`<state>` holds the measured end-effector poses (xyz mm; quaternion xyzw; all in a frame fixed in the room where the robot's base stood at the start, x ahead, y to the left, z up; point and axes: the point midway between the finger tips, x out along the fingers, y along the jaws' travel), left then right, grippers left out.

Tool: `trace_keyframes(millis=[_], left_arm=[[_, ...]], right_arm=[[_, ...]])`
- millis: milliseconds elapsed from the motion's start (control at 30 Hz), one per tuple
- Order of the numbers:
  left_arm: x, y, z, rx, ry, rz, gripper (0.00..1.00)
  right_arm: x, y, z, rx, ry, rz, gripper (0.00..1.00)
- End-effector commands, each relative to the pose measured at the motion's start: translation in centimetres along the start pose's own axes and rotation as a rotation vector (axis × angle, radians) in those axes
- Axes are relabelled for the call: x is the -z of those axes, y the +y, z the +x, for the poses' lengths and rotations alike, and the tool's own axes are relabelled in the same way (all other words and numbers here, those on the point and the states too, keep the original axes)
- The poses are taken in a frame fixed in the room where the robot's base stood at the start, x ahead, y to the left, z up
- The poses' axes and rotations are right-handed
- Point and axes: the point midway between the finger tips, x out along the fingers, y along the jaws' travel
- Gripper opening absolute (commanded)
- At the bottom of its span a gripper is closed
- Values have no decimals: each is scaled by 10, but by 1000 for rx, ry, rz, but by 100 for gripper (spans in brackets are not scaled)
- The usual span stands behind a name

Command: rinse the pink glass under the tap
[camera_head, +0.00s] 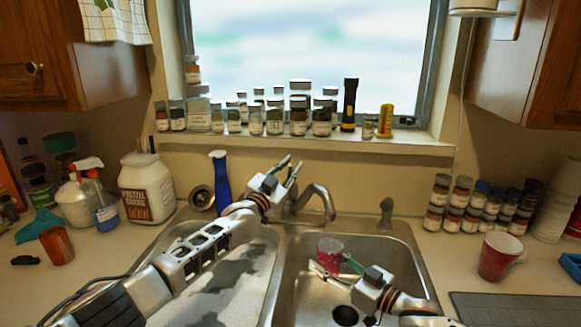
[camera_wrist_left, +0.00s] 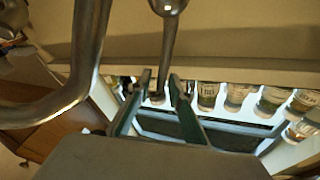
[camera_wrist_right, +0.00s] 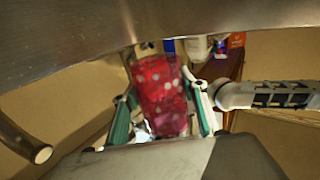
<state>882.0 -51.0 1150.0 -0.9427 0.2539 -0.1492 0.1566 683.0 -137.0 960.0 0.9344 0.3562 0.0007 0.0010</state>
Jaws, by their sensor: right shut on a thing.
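The pink glass (camera_head: 330,248) is dark pink with pale dots and looks upright in the right basin, just below the tap's spout (camera_head: 329,208). My right gripper (camera_head: 334,269) is shut on the glass, one finger on each side; the glass also shows between the fingers in the right wrist view (camera_wrist_right: 160,95). No water stream is visible. My left gripper (camera_head: 291,170) is open and empty, raised close behind the tap.
The left basin (camera_head: 225,285) holds dark patches under my left arm. A red mug (camera_head: 497,258) and stacked spice jars (camera_head: 465,205) stand on the right counter. Several jars (camera_head: 275,118) line the windowsill.

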Motion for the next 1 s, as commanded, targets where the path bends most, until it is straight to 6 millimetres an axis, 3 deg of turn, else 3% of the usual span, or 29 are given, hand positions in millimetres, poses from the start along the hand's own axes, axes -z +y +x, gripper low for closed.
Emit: trace_keyframes(millis=[467, 667, 1000], left_arm=[[-2, 2, -3, -2, -3, -5, 27], [-2, 4, -17, -3, -3, -9, 27], [-2, 1, -58, 0, -1, -6, 27]], right_arm=[[1, 0, 0, 0, 1, 0, 17], [1, 0, 0, 0, 2, 0, 17], [1, 0, 0, 0, 1, 0, 17]])
